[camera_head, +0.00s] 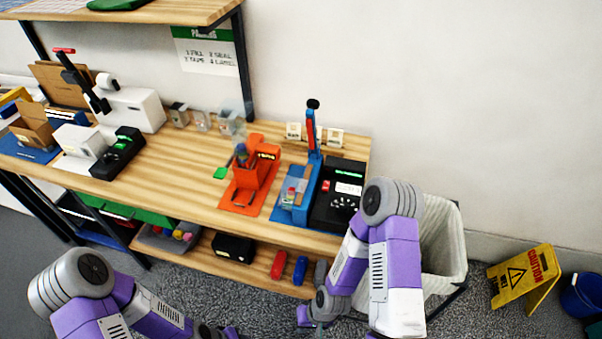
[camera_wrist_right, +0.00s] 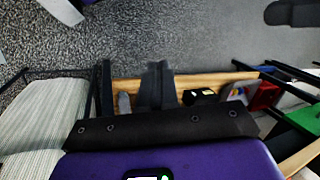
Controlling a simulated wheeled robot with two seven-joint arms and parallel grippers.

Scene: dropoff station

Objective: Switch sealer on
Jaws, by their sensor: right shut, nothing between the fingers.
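The sealer stands at the right end of the wooden bench in the head view, with a blue body (camera_head: 296,205) and an upright blue and red lever (camera_head: 313,135) topped by a black knob. Its black control box (camera_head: 337,208) has a lit green display, a red switch (camera_head: 326,186) and a dial. My right gripper (camera_head: 316,326) is low in front of the bench, below the sealer and apart from it. Its dark fingers show shut and empty in the right wrist view (camera_wrist_right: 156,85). My left gripper is at the bottom edge, mostly cut off, and its fingers are unclear.
An orange device (camera_head: 265,165) stands left of the sealer. A white bin (camera_head: 445,240) is right of the bench, beside my right arm. A yellow caution sign (camera_head: 520,278) and blue bucket (camera_head: 582,296) stand farther right. The lower shelf (camera_head: 205,262) holds several items.

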